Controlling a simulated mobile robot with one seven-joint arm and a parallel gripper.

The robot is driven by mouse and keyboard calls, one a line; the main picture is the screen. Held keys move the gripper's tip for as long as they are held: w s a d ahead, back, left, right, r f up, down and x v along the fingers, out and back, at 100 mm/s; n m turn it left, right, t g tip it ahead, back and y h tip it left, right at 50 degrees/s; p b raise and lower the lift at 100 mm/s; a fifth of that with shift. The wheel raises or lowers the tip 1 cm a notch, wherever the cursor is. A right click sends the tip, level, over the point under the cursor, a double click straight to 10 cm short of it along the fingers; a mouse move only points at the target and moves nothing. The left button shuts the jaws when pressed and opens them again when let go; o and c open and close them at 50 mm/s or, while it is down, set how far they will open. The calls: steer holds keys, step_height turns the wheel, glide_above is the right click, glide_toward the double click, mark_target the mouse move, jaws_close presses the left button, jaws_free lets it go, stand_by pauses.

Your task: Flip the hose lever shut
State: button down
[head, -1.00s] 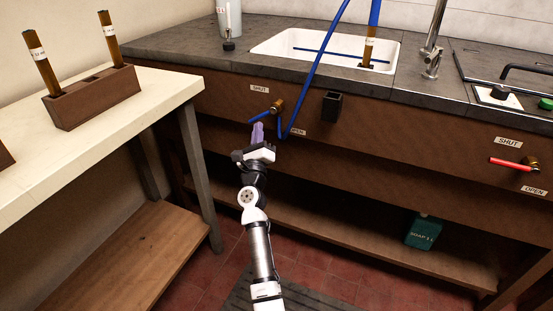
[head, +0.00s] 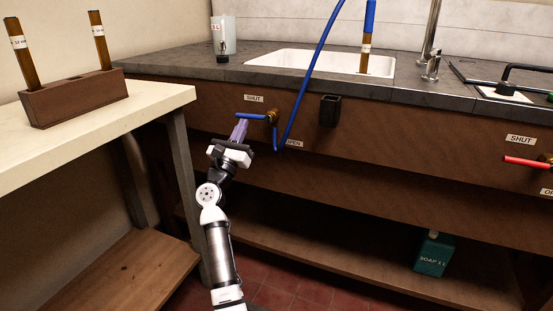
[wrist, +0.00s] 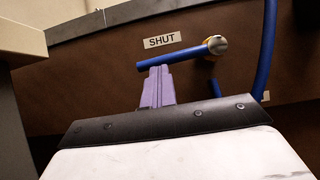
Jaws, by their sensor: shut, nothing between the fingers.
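The hose lever (head: 252,116) is a blue handle on a brass valve (head: 272,117) on the brown counter front. It points left, nearly level, just below the SHUT label (head: 254,98). The OPEN label (head: 293,143) is lower right, partly behind the blue hose (head: 300,98). My gripper (head: 239,129) is shut and empty, its purple fingers pointing up just under the lever's free end. In the wrist view the fingertips (wrist: 158,72) meet the underside of the lever (wrist: 178,58); they appear to touch.
A red lever (head: 525,162) with its own labels is at the far right. A black holder (head: 330,110) is mounted right of the hose. The cream table (head: 150,103) with a tube rack (head: 75,98) stands close left of my arm. A soap container (head: 433,254) is on the low shelf.

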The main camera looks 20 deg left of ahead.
steer(key=shift+w+d+m+h+b, duration=0.1)
steer(key=shift+w+m+h+b, duration=0.2)
steer(key=shift+m+h, duration=0.35)
steer(key=shift+s+r, duration=0.1)
